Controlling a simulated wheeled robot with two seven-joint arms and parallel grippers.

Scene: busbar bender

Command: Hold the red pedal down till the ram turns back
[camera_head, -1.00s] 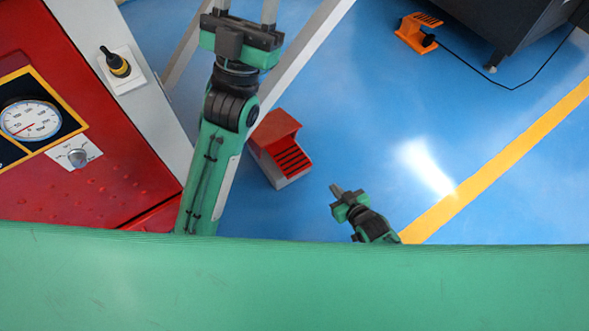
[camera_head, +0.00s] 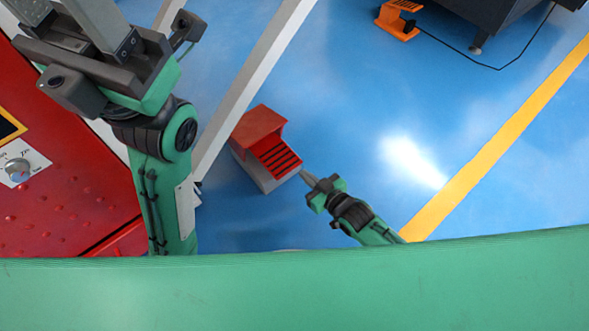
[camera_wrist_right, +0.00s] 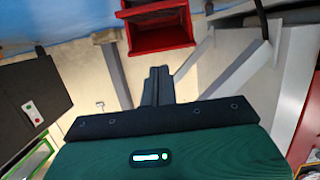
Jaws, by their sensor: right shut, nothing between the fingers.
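The red pedal (camera_head: 259,128) stands on the blue floor, with a red hood, a dark-slotted tread and a grey base. It also shows at the top of the right wrist view (camera_wrist_right: 160,36). My right gripper (camera_head: 308,178) is shut and empty, its tips close to the tread end of the pedal. The fingers point towards the pedal in the right wrist view, with a visible gap; I cannot see any contact. My left gripper (camera_head: 66,16) is at the upper left, fingers apart and empty, away from the pedal. I cannot make out the ram.
A red machine body (camera_head: 75,205) with a knob stands at the left. A pale grey frame leg (camera_head: 252,82) runs close beside the pedal. An orange pedal (camera_head: 396,22) with a cable lies by a dark cabinet (camera_head: 480,18) at the upper right.

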